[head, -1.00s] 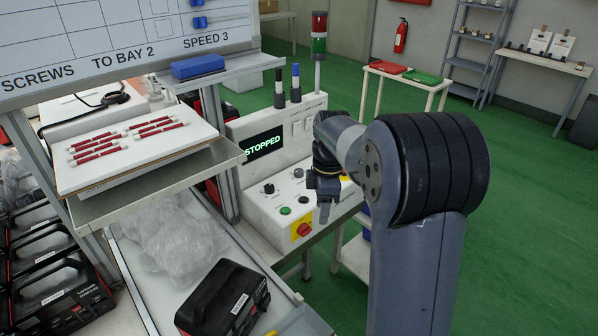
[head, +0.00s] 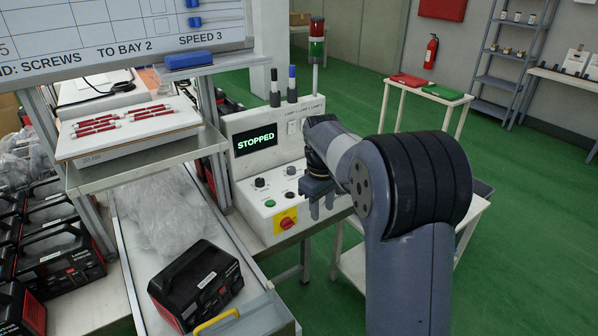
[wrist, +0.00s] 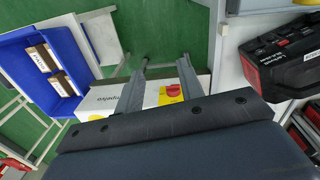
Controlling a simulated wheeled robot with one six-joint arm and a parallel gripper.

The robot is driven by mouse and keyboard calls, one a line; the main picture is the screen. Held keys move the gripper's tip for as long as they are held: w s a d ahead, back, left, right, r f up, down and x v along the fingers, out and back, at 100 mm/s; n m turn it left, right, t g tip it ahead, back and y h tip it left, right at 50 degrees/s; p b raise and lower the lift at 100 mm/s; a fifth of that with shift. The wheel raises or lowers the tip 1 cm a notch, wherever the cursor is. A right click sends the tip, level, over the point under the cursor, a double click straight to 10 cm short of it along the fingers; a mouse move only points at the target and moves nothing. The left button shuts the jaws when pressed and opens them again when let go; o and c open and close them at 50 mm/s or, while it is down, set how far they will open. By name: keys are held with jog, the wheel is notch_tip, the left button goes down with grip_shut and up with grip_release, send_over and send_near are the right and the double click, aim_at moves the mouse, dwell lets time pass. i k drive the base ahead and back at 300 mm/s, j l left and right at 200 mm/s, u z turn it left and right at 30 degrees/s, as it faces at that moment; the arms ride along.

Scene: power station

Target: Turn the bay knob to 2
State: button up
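The control panel (head: 243,205) is a pale sloped console with a lit display (head: 256,139) reading STOPPED. In the wrist view my gripper (wrist: 163,64) is open and empty, with the red-on-yellow switch (wrist: 172,91) beyond the fingers.
A whiteboard (head: 120,30) reads TO BAY 2, SPEED 3. A shelf (head: 150,160) with red-and-white tubes is left of the panel. A black case (head: 195,285) sits in the chute below. A blue bin (wrist: 40,70) stands near the panel. Green floor (head: 530,220) is open at right.

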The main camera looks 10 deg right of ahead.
aim_at(290, 170)
jog(key=i+l+u, duration=0.2)
jog(key=l, duration=0.2)
jog(key=i+l+u, duration=0.2)
jog(key=l, duration=0.25)
jog(key=l+u, duration=0.2)
jog(key=l, duration=0.2)
jog(key=i+l+u, duration=0.15)
jog(key=i, duration=0.25)
jog(key=i+l+u, duration=0.1)
jog(key=i, duration=0.25)
jog(key=l, duration=0.1)
